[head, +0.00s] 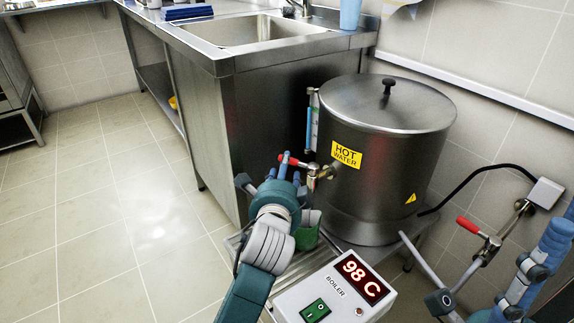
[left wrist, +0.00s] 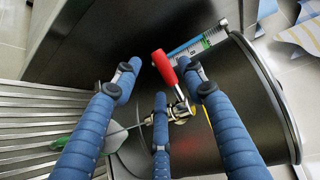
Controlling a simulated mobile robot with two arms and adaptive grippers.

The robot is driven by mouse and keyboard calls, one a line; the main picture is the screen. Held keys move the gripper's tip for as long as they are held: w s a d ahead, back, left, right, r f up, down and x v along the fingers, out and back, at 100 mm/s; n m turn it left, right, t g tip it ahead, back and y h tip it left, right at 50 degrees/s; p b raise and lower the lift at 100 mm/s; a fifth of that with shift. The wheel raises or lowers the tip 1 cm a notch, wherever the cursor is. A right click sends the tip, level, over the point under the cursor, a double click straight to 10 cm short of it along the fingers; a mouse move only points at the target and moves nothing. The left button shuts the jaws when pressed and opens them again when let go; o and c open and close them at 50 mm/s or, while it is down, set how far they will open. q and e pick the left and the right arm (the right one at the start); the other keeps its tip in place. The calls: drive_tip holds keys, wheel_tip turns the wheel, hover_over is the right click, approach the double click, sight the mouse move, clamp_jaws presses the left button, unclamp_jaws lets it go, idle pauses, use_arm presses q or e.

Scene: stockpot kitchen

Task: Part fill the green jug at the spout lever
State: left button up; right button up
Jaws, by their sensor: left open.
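The green jug (head: 308,232) stands on the slatted tray below the boiler's spout (head: 318,172), partly hidden by my left arm; its contents are hidden. A green part of it shows at lower left in the left wrist view (left wrist: 62,143). The red spout lever (head: 291,160) sits on top of the tap; in the left wrist view the lever (left wrist: 164,66) lies between my spread fingers. My left gripper (head: 283,178) is open around the lever area, its grip not closed on it. My right gripper (head: 492,292) is at the lower right, fingers spread, holding nothing visible.
The steel boiler (head: 385,150) is labelled hot water, and its control box (head: 335,292) reads 98 C. A second red-handled valve (head: 468,225) is on a pipe at right. A steel sink counter (head: 225,60) stands behind. The tiled floor at left is clear.

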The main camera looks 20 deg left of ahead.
use_arm(q)
drive_tip(key=b+x, duration=0.1)
drive_tip(key=x, duration=0.4)
drive_tip(key=shift+w+b, duration=0.15)
drive_tip(key=shift+b, duration=0.15)
clamp_jaws()
